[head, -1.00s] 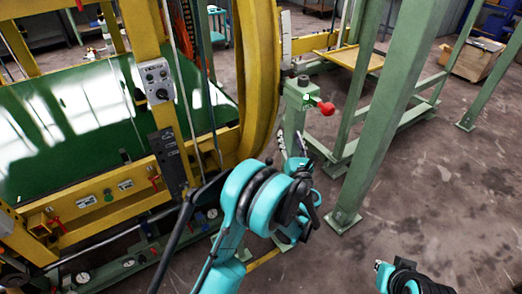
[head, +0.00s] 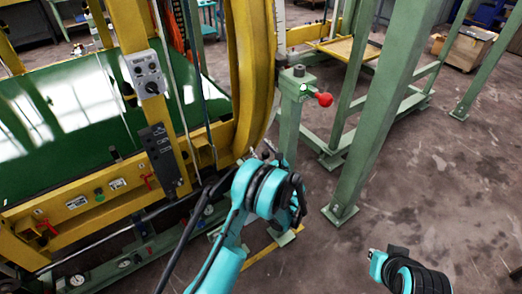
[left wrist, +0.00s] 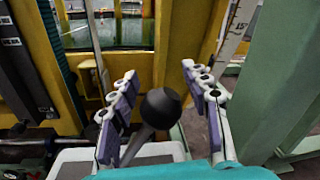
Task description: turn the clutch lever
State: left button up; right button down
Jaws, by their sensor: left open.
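My left gripper (head: 270,152) is in front of the yellow machine column and left of the green post, largely hidden by my own wrist in the head view. In the left wrist view its two purple-padded fingers (left wrist: 160,100) are spread apart. A lever with a black ball knob (left wrist: 161,107) and a grey stem stands between them, nearer the left finger in the picture, with no clear grip on it. This lever is hidden in the head view. I cannot tell whether it or the red-knobbed lever (head: 324,99) on the green post is the clutch lever.
The green post (head: 289,125) and a green column (head: 385,110) stand right of my left gripper. The yellow machine frame (head: 243,80) and a grey control box (head: 147,74) are to the left. Open concrete floor (head: 440,190) lies to the right.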

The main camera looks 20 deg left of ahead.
pick_arm(q)
grip_shut()
jog(key=shift+w, duration=0.1)
dwell(0.3)
